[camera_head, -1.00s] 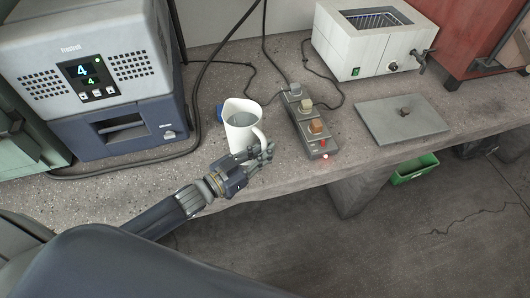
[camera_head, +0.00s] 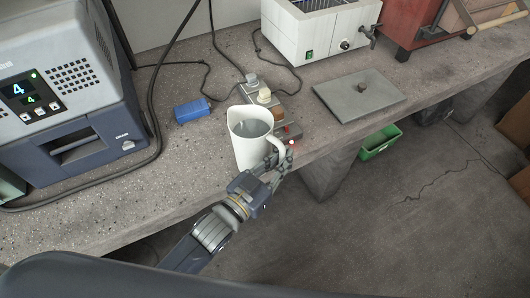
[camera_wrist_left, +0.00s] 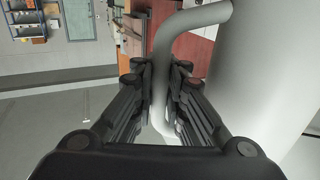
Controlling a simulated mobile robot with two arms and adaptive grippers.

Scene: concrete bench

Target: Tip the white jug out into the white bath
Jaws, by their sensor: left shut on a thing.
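The white jug (camera_head: 249,146) is upright near the front edge of the bench in the head view, with greyish liquid showing inside it. My left gripper (camera_head: 278,162) is shut on the jug's handle. In the left wrist view the handle (camera_wrist_left: 160,70) passes between the two fingers (camera_wrist_left: 163,95), and the jug's white body (camera_wrist_left: 265,80) fills the right side. The white bath (camera_head: 318,28) stands at the back of the bench, with a rack in its open top, a green switch and a tap on its right side. The jug is in front of it and to its left, well apart. My right gripper is not in view.
A grey strip with several blocks (camera_head: 265,96) lies just behind the jug, partly hidden by it. A flat grey lid (camera_head: 358,96) with a knob lies to the right. A blue block (camera_head: 192,110), cables and a grey-blue machine (camera_head: 62,95) are on the left.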

